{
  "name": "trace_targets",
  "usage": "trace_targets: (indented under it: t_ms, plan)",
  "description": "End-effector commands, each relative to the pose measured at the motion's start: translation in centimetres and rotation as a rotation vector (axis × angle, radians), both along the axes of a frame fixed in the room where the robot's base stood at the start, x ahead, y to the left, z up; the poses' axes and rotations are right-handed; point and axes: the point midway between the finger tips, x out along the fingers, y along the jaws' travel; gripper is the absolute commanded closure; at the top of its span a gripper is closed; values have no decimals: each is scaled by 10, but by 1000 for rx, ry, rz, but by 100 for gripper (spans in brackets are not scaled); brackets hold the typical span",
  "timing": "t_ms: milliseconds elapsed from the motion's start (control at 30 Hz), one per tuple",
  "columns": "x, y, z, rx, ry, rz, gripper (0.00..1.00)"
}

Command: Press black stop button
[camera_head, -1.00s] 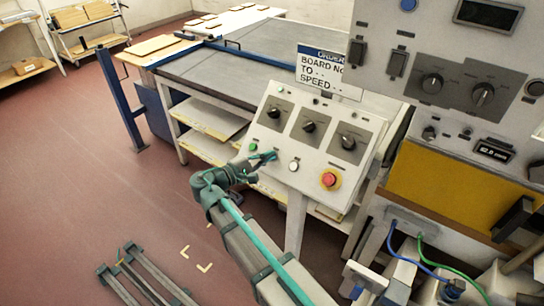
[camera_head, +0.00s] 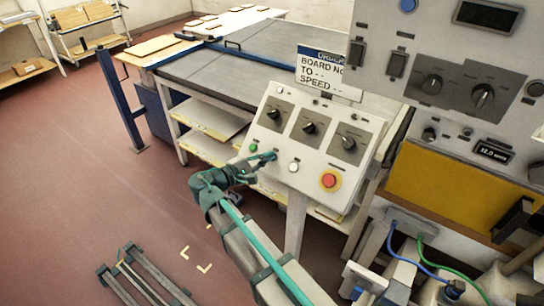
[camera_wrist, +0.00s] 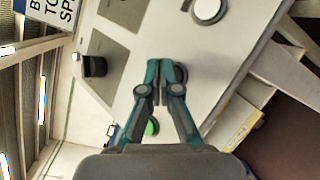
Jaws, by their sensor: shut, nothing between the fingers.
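The sloped white control panel (camera_head: 262,180) carries a row of buttons. The green button (camera_head: 253,148) is at its left and the white button (camera_head: 293,167) is to its right. My gripper (camera_head: 273,156) is shut and empty, its tip at the panel between these two. In the wrist view my fingertips (camera_wrist: 167,66) sit over a dark round button (camera_wrist: 181,72), mostly hidden behind them; it looks like the black stop button. The green button (camera_wrist: 152,127) and the white button (camera_wrist: 208,10) lie on either side. I cannot tell whether the fingertips touch the dark button.
A red mushroom button (camera_head: 329,181) on a yellow base sits at the panel's lower right. Several black rotary knobs (camera_head: 309,127) are above the row. A tall control cabinet (camera_head: 430,125) stands at the right. Open red floor (camera_head: 80,190) lies at the left.

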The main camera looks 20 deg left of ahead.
Motion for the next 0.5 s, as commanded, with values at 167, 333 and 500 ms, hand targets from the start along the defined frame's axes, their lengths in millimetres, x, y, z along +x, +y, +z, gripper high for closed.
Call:
trace_targets:
  t_ms: [167,333,500]
  plan:
    - [-4,1,5,0,0,0,100]
    - [-4,1,5,0,0,0,100]
    - [-5,2,6,0,0,0,100]
